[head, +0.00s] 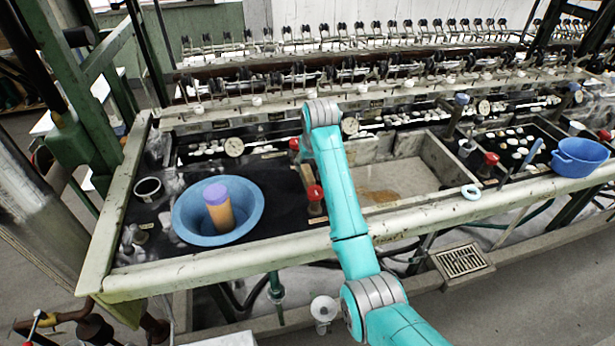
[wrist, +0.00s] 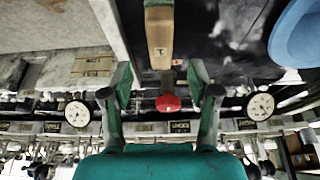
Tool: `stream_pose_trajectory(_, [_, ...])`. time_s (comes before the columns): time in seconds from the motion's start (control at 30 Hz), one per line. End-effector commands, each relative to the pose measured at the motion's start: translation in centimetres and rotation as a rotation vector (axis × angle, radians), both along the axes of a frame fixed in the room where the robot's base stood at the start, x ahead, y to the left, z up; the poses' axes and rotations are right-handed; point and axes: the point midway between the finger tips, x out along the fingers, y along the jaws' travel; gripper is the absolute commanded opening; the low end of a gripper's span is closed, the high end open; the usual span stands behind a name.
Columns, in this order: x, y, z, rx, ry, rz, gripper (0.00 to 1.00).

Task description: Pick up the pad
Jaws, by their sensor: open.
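I cannot tell for sure which thing is the pad; nothing in view is plainly one. My gripper (wrist: 159,80) is open in the wrist view, its two green fingers spread apart with nothing held between them. A tan block (wrist: 159,38) and a red knob (wrist: 168,103) show in the gap between the fingers, beyond them. In the head view my teal arm reaches over the basin bench, and its gripper is hidden behind the wrist. An orange cylinder with a purple top (head: 219,208) stands in a wide blue bowl (head: 187,226) left of the arm.
Another blue bowl (head: 580,157) sits at the bench's right end. An open basin (head: 440,160) lies right of the arm, with reeling machinery behind.

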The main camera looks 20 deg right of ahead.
Motion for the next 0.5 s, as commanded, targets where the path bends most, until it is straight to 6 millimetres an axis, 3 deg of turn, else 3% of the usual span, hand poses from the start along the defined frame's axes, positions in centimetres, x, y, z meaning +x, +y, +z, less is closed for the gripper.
stream_pose_trajectory(0.17, [0.3,0.0,-1.0,0.0,0.001,0.0,0.6])
stream_pose_trajectory(0.5, [1.7,0.1,-5.0,0.0,0.001,0.0,0.6])
